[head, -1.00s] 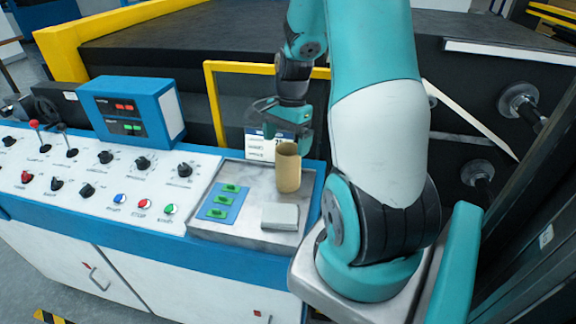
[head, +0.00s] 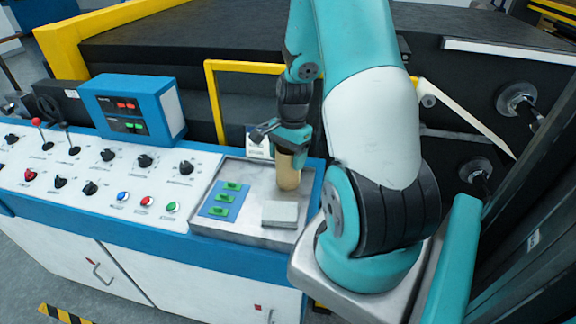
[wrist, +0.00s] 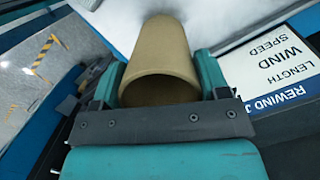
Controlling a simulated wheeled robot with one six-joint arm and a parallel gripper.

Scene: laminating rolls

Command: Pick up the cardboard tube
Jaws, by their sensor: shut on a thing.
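The cardboard tube (head: 288,174) is brown and stands upright on the metal tray (head: 250,178) at the right end of the control console. My gripper (head: 291,150) has come down over its upper part from above and is shut on it. In the wrist view the tube (wrist: 161,55) lies between the two teal fingers of my gripper (wrist: 160,85), with its open dark end toward the camera. The tube's top is hidden by the gripper in the head view.
On the tray are a blue plate with green switches (head: 225,199) and a grey block (head: 280,214). A blue display box (head: 130,108) stands on the console. A printed label card (wrist: 283,65) lies beside the tube. A yellow frame (head: 215,105) rises behind.

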